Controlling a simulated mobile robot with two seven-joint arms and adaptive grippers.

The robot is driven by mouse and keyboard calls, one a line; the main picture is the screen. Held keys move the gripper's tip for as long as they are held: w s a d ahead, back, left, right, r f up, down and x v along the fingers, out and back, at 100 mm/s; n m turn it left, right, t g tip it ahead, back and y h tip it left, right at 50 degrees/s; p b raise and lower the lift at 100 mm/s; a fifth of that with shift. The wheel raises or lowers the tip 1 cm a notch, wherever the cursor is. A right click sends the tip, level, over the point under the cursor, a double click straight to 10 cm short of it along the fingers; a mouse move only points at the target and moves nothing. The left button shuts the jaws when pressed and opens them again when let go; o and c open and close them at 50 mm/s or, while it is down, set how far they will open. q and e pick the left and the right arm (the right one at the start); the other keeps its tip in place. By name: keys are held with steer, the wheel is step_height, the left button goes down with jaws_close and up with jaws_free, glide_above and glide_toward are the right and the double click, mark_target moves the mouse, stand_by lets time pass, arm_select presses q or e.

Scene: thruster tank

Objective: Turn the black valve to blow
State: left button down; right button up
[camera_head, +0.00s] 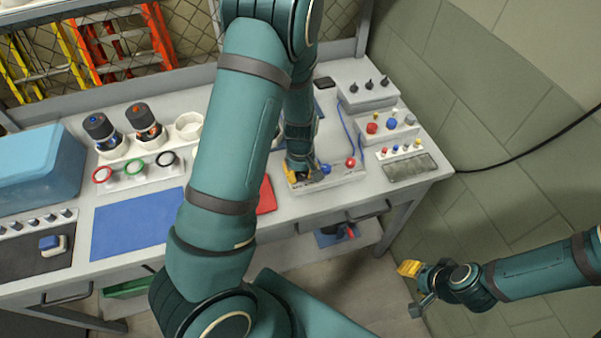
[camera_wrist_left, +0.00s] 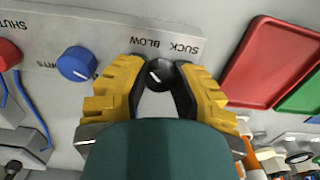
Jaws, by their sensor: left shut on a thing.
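The black valve (camera_wrist_left: 159,74) is a small round knob with a pale mark on its face, on a light panel in the left wrist view. The panel's lettering stands upside down there, with BLOW and SUCK printed beside the knob. My left gripper (camera_wrist_left: 158,76) is shut on the black valve, one yellow finger on each side. In the head view my left gripper (camera_head: 304,175) is down at the panel (camera_head: 338,178) and hides the valve. My right gripper (camera_head: 410,288) hangs low at the right, away from the bench, its fingers apart and empty.
A blue knob (camera_wrist_left: 76,64) sits close beside the left gripper, with a red knob (camera_wrist_left: 8,54) beyond it. A red tray (camera_wrist_left: 270,62) lies on the other side. Boxes with small knobs (camera_head: 390,124) stand at the bench's right end. A blue mat (camera_head: 137,222) lies left.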

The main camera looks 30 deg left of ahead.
mark_target(300, 174)
arm_select(q)
steer(key=c, duration=0.7)
jaws_free()
steer(key=shift+w+r, duration=0.1)
steer(key=shift+r, duration=0.45)
step_height(300, 174, up, 11)
steer(key=shift+f, duration=0.1)
